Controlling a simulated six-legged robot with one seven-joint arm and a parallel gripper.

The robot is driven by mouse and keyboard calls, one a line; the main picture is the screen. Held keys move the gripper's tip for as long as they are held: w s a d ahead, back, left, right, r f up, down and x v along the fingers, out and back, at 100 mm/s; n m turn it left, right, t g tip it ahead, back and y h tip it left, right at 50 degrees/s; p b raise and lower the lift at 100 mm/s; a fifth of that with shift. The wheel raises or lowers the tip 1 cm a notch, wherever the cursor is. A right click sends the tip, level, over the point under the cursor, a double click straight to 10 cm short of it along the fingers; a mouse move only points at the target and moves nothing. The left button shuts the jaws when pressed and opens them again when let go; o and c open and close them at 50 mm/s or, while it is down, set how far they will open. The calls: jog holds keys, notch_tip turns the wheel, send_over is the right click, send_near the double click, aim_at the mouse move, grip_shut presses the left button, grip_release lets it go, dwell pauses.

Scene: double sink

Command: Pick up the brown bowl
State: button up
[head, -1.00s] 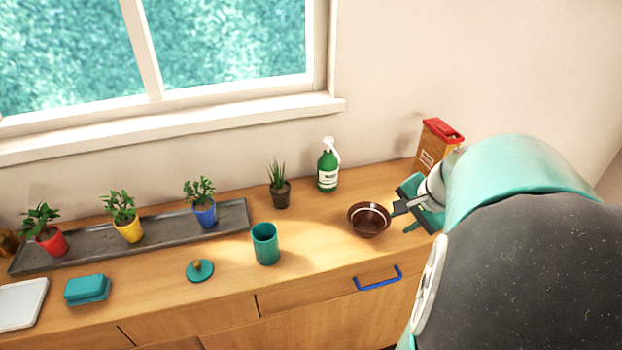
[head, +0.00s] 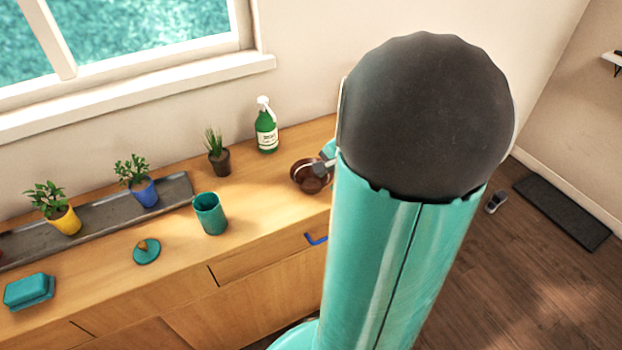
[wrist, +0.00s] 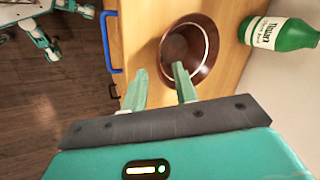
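The brown bowl (head: 309,180) sits on the wooden counter, partly covered by my arm in the head view. It shows more fully in the wrist view (wrist: 203,70), open side toward the camera, with a pale line inside its rim. My gripper (wrist: 159,70) is open, its two teal fingers apart. In the wrist view the right finger overlaps the bowl's opening and the left finger lies outside the rim, over the counter. I cannot tell whether either finger touches the bowl. In the head view the fingers are mostly hidden by my arm.
A green spray bottle (head: 266,130) stands behind the bowl, by the wall. A teal cup (head: 210,214) and a small potted plant (head: 218,158) stand to the left. A blue drawer handle (head: 316,239) is on the counter's front. Counter between cup and bowl is clear.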

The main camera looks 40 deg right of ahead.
aim_at(325, 184)
jog(key=x, duration=0.5)
jog(key=shift+w+d+f, duration=0.1)
jog(key=shift+d+f, duration=0.2)
jog(key=shift+d, duration=0.05)
grip_shut()
